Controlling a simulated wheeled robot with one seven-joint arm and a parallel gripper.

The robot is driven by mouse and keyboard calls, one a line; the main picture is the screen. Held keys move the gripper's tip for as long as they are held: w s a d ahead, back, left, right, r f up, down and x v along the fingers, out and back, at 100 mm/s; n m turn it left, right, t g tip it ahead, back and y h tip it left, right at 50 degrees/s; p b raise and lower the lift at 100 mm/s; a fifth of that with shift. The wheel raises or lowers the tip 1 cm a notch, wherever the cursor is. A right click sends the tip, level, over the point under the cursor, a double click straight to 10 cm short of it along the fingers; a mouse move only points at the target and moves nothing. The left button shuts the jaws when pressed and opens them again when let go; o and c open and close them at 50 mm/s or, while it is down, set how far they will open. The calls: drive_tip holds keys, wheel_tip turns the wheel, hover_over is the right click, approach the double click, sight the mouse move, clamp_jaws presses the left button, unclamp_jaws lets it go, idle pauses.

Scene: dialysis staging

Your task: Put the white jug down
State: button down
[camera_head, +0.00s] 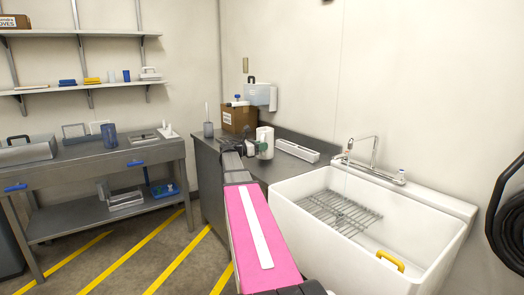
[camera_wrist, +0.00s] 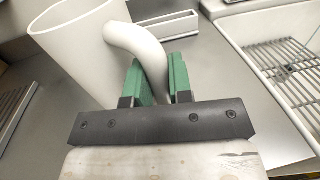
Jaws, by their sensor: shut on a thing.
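The white jug (camera_head: 266,140) is above or on the dark grey counter (camera_head: 225,146), left of the sink. My gripper (camera_head: 253,147) is shut on its handle. In the wrist view the jug (camera_wrist: 85,45) has an open top and a curved handle, and the green fingers of my gripper (camera_wrist: 161,80) lie on either side of that handle. The jug looks tilted in the wrist view. Its base is hidden there, and I cannot tell whether it touches the counter (camera_wrist: 225,115).
A white sink (camera_head: 400,232) with a wire rack (camera_head: 340,212) and a yellow-handled item (camera_head: 389,261) is at right. A white tray (camera_head: 298,150) lies behind the jug, a cardboard box (camera_head: 239,119) behind left. A cup with a stick (camera_head: 208,129) stands at the counter's left.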

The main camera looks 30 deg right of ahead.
drive_tip(key=shift+f, duration=1)
drive_tip(key=c, duration=1)
unclamp_jaws()
